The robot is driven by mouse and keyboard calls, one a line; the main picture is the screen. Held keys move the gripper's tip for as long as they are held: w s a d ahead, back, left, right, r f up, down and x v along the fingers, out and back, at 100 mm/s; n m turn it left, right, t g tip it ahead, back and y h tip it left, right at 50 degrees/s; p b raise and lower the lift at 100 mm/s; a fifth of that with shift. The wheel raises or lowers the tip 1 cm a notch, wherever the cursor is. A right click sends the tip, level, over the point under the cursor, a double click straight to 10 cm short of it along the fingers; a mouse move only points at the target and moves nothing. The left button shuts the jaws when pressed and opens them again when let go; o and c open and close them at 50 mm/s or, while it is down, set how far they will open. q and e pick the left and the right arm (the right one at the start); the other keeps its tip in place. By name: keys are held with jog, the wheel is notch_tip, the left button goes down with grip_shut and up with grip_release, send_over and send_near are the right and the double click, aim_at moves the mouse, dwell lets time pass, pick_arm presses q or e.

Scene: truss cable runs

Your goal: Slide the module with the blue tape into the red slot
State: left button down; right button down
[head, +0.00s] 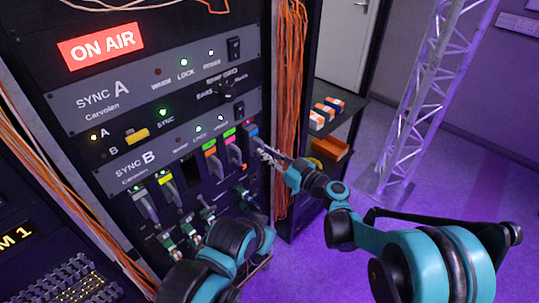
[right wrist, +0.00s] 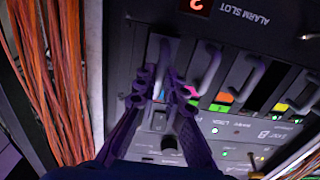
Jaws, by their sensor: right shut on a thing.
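The module with the blue tape (head: 250,131) stands at the right end of the module row in the rack, under the SYNC B panel. My right gripper (head: 266,155) reaches it from the right and is shut on its grey handle. An empty dark slot (head: 190,172) shows in the row, also in the right wrist view (right wrist: 266,86). I cannot make out a red mark on it. My left gripper is not visible; only its arm shows.
Modules with pink (head: 230,133), green and orange (head: 210,148), and yellow (head: 164,178) tape stand in the row. Plugs with cables (head: 189,229) sit below. Orange cable bundles (head: 289,90) flank the rack. A shelf (head: 345,125) and truss (head: 425,90) stand at right.

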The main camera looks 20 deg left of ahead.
jog(key=shift+x, duration=1.4)
jog(key=shift+r, duration=0.1)
jog(key=c, duration=1.5)
grip_release()
jog(key=shift+a, duration=0.1)
jog(key=shift+c, duration=0.2)
jog(key=s+d+f+m+h, duration=0.2)
jog(key=s+d+m+h, duration=0.2)
jog(key=d, duration=1.2)
jog(key=s+d+f+m+t+h, duration=0.1)
jog(key=s+d+m+h, duration=0.4)
jog(key=s+d, duration=0.6)
jog(key=s+d+f+m+h, duration=0.3)
jog(key=s+d+m+h, duration=0.2)
jog(key=d, duration=1.6)
jog(key=s+h, duration=0.2)
jog(key=h, duration=0.1)
jog(key=shift+s+d, duration=0.2)
jog(key=shift+s, duration=0.05)
